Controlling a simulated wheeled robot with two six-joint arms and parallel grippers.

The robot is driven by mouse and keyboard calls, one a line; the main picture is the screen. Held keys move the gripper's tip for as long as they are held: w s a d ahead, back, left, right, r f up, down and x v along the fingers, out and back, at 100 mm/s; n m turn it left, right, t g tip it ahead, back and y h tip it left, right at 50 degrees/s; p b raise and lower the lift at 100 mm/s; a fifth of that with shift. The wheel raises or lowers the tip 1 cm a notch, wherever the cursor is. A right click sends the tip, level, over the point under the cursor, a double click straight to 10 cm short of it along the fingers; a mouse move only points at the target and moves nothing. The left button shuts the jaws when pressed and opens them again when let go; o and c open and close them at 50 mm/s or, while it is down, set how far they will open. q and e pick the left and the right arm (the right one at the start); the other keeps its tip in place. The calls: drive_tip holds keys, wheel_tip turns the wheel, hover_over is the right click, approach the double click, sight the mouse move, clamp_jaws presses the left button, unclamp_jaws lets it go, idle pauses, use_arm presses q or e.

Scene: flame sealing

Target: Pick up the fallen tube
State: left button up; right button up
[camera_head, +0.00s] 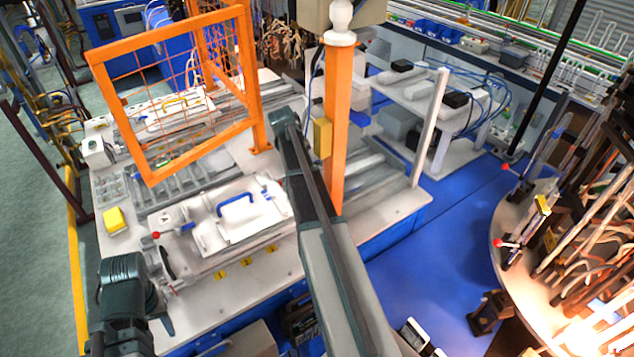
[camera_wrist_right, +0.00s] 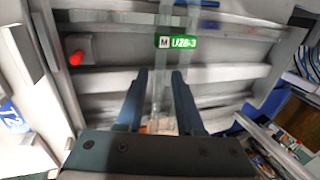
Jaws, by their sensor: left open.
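In the right wrist view a clear, upright glass tube (camera_wrist_right: 161,60) runs between the two blue fingers of my right gripper (camera_wrist_right: 159,75). The fingers stand on either side of it. Whether they press on the glass is hard to tell. The tube's lower end is hidden among the fingers. In the head view my right arm reaches up the middle of the picture, and its gripper is hidden there. My left gripper (camera_head: 160,300) is at the lower left, open and partly hidden by its own wrist, beside the white bench fixture. It shows no tube in it.
A grey panel with a green label (camera_wrist_right: 177,42) and a red knob (camera_wrist_right: 76,57) lies behind the tube. In the head view, an orange mesh guard (camera_head: 251,80) and orange post (camera_head: 337,110) stand near my right arm. A white fixture with blue handle (camera_head: 238,207) sits on the bench.

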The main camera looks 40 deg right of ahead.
use_arm(q)
wheel_tip(320, 180, down, 4)
drive_tip(key=b, duration=0.2)
drive_tip(key=shift+r+b, duration=0.25)
drive_tip(key=shift+b, duration=0.05)
use_arm(e)
drive_tip(key=x, duration=0.3)
drive_tip(key=shift+d+f, duration=0.1)
drive_tip(key=shift+f, duration=0.2)
use_arm(q)
drive_tip(key=shift+r, duration=0.1)
use_arm(e)
drive_tip(key=shift+r, duration=0.1)
clamp_jaws()
